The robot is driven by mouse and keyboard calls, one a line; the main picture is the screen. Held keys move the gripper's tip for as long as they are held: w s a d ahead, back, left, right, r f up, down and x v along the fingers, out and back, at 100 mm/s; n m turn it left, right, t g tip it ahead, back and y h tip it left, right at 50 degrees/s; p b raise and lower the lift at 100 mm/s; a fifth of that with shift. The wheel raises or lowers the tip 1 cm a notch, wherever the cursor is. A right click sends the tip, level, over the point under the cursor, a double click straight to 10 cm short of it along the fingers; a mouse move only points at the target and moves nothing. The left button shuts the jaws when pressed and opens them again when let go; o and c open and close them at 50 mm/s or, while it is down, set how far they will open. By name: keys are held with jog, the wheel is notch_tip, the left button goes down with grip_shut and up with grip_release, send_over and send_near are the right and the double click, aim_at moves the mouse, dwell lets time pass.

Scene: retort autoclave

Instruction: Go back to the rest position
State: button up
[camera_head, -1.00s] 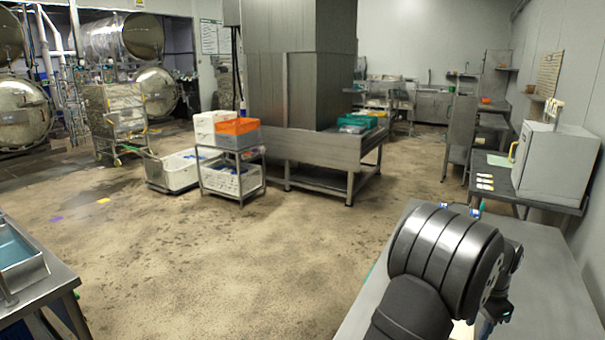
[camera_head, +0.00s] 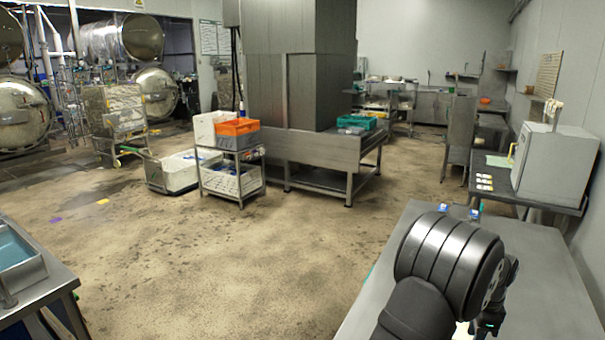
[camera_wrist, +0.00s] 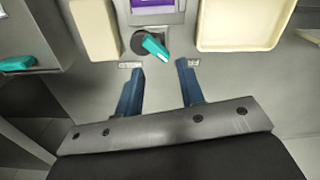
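My gripper (camera_wrist: 160,67) shows in the wrist view with its two blue fingers spread apart. Nothing lies between the fingers. Ahead of the fingertips are a teal piece (camera_wrist: 155,47) on a dark round spot and a grey unit with a purple panel (camera_wrist: 152,5). In the head view my dark arm covers the front right corner, over a steel table (camera_head: 545,255); its fingers cannot be made out there.
In the wrist view a cream tray (camera_wrist: 200,47) is at upper right, a beige block (camera_wrist: 97,28) at upper left and another teal piece (camera_wrist: 17,63) at far left. In the head view, a crate trolley (camera_head: 228,185) stands mid-floor and a sink table (camera_head: 55,285) at left.

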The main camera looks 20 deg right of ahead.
jog(key=f+m, duration=0.1)
jog(key=f, duration=0.1)
jog(key=f+m, duration=0.1)
jog(key=f, duration=0.1)
jog(key=a+f+m, duration=0.1)
jog(key=f, duration=0.1)
jog(key=shift+s+f, duration=0.15)
jog(key=shift+s, duration=0.1)
jog(key=shift+n, duration=0.3)
jog(key=o, duration=0.4)
jog(key=shift+c, duration=0.2)
jog(key=o, duration=1.1)
jog(key=w+a+r, duration=0.1)
jog(key=r, duration=0.1)
jog(key=w+r, duration=0.1)
jog(key=r, duration=0.1)
jog(key=w+a+r, duration=0.1)
jog(key=w+r, duration=0.1)
jog(key=r, duration=0.1)
jog(key=shift+a+r, duration=0.1)
jog(key=shift+a, duration=0.25)
jog(key=w+a+r, duration=0.4)
jog(key=a+r, duration=0.1)
jog(key=r, duration=0.3)
jog(key=f, duration=0.9)
jog(key=shift+s+f, duration=0.1)
jog(key=shift+s, duration=0.1)
notch_tip(320, 180, up, 10)
jog(key=shift+r, duration=0.1)
